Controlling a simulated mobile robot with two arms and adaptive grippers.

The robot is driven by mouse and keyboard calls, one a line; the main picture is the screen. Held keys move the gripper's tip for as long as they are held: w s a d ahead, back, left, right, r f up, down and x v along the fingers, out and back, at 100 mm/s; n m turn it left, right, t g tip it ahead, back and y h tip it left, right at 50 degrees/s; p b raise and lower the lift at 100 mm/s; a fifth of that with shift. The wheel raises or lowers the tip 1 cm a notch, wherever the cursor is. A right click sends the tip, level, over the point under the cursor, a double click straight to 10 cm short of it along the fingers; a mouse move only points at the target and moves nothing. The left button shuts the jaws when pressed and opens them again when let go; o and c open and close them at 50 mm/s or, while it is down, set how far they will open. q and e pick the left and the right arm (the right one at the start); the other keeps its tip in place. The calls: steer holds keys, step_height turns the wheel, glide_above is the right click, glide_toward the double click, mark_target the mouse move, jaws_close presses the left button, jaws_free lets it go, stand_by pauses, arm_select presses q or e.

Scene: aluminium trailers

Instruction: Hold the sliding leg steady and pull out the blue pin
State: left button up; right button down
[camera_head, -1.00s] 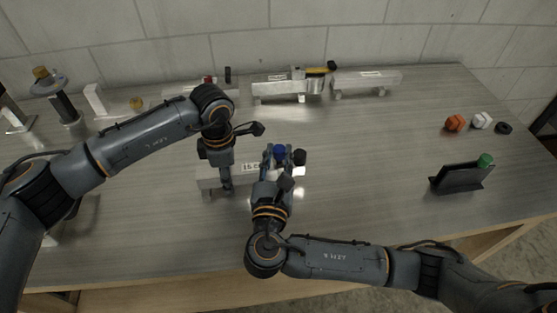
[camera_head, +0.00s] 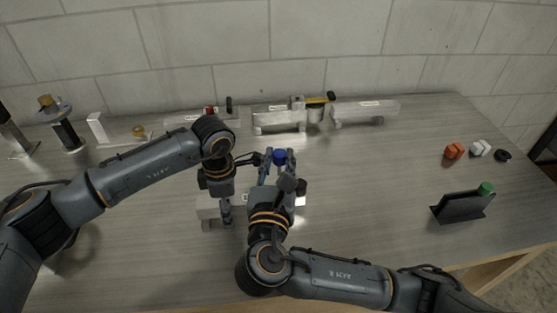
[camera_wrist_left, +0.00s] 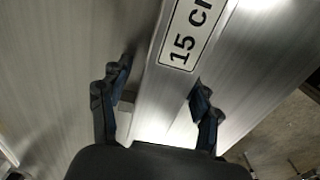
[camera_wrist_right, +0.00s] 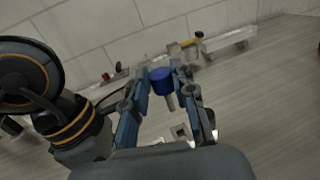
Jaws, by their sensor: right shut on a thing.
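The blue pin (camera_head: 279,156) is between the fingers of my right gripper (camera_head: 279,160). In the right wrist view the blue pin (camera_wrist_right: 161,82) has a round blue head and a grey shaft pointing down, with the shaft's end showing above the table. The pale metal sliding leg (camera_head: 208,206) lies on the table below, partly hidden by both arms. My left gripper (camera_head: 226,218) points down at it. In the left wrist view its fingers (camera_wrist_left: 163,82) stand on either side of the leg (camera_wrist_left: 165,108), beside a "15 c…" label; firm contact cannot be told.
Metal trailer parts (camera_head: 280,118) stand along the back by the wall. A black stand (camera_head: 461,207) with a green-topped piece (camera_head: 486,188) is at the right. Orange (camera_head: 453,151), white (camera_head: 480,149) and black (camera_head: 503,156) pieces lie at the far right. The right-centre table is clear.

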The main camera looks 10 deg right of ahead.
arm_select(q)
step_height(320, 180, up, 11)
steer(key=shift+f, duration=0.15)
steer(key=shift+r, duration=0.6)
